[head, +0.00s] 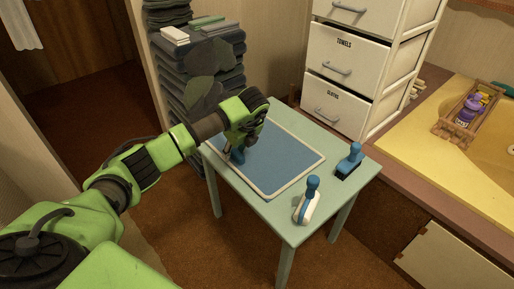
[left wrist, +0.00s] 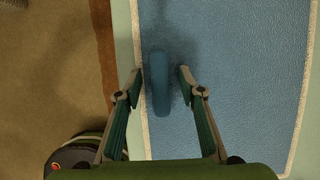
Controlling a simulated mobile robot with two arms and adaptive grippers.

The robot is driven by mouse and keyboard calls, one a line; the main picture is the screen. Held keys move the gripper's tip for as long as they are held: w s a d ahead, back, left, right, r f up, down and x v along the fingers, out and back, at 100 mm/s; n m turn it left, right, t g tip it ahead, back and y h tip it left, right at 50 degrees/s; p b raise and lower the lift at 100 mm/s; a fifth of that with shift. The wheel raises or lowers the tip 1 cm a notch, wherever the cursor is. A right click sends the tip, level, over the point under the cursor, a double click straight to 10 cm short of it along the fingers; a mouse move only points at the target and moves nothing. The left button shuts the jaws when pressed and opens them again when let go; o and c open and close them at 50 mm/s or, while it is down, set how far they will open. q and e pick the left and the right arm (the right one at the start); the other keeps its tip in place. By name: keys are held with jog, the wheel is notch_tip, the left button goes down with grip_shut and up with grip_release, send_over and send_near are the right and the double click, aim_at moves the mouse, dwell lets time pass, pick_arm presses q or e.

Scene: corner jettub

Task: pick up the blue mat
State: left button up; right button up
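The blue mat (head: 285,152) lies flat on a small pale green table; it has a pale border and fills much of the left wrist view (left wrist: 245,75). My left gripper (head: 236,155) is over the mat's left part in the head view. In the left wrist view, its two fingers (left wrist: 160,80) are spread on either side of an upright-looking blue rounded object (left wrist: 160,95), with small gaps showing. That object also shows in the head view (head: 239,157), partly hidden by the gripper; its base is hard to make out. My right gripper is out of view.
On the pale green table (head: 284,222) stand a blue-and-white handled item (head: 309,197) and a blue handled item (head: 352,158), right of the mat. A dark towel stack (head: 205,75) and white drawers (head: 345,60) stand behind. A yellow tub (head: 430,140) is at right.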

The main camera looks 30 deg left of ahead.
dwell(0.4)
pick_arm(q)
grip_shut()
